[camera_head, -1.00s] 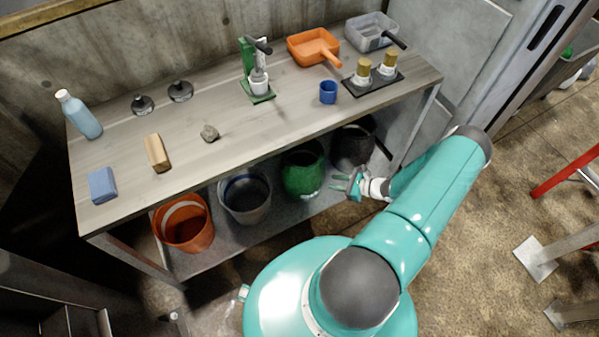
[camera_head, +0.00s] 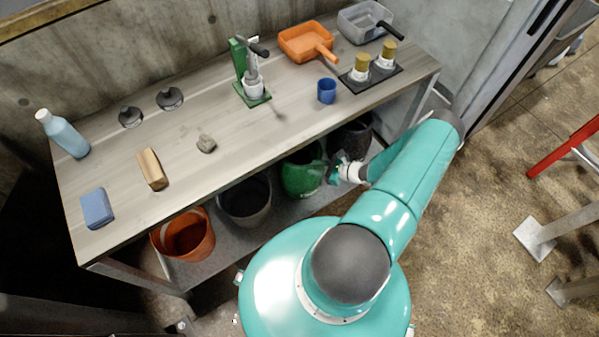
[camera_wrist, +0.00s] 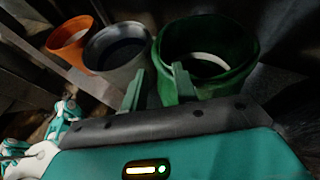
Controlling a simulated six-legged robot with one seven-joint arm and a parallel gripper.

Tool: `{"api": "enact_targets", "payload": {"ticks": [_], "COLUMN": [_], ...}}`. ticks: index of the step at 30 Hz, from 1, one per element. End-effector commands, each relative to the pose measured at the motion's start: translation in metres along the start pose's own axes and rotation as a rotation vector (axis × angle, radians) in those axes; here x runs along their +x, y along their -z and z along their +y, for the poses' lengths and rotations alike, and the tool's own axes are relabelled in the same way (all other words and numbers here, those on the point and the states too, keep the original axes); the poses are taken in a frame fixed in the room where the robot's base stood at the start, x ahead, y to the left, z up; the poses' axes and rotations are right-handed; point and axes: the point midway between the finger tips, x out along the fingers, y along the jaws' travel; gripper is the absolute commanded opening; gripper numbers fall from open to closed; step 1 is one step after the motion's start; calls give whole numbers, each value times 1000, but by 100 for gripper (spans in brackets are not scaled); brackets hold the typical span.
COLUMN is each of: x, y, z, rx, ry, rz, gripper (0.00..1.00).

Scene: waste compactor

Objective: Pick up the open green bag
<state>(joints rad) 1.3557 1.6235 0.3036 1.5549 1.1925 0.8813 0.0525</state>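The open green bag (camera_head: 301,172) stands on the lower shelf under the workbench, its round mouth facing up. In the wrist view the green bag (camera_wrist: 246,62) fills the upper right, with a pale ring inside. My gripper (camera_head: 333,168) is at the right side of the bag in the head view. In the wrist view my gripper (camera_wrist: 158,68) has its two green fingers apart, near the bag's left rim. The right finger overlaps the bag in the picture; I cannot tell whether it touches. The bag's lower part is hidden there.
A grey bucket (camera_head: 245,200) and an orange bucket (camera_head: 185,238) stand left of the bag, a black one (camera_head: 350,138) right. The bench top (camera_head: 215,185) with several items overhangs them. A red bar (camera_head: 562,152) stands at right.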

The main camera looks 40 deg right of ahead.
Motion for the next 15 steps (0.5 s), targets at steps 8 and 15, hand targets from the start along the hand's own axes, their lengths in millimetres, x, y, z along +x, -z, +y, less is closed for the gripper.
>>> {"api": "enact_targets", "payload": {"ticks": [8, 15], "x": [44, 64], "y": [1, -1], "z": [1, 2], "rx": [0, 1], "ry": [0, 0], "rz": [1, 0], "gripper": [29, 29]}}
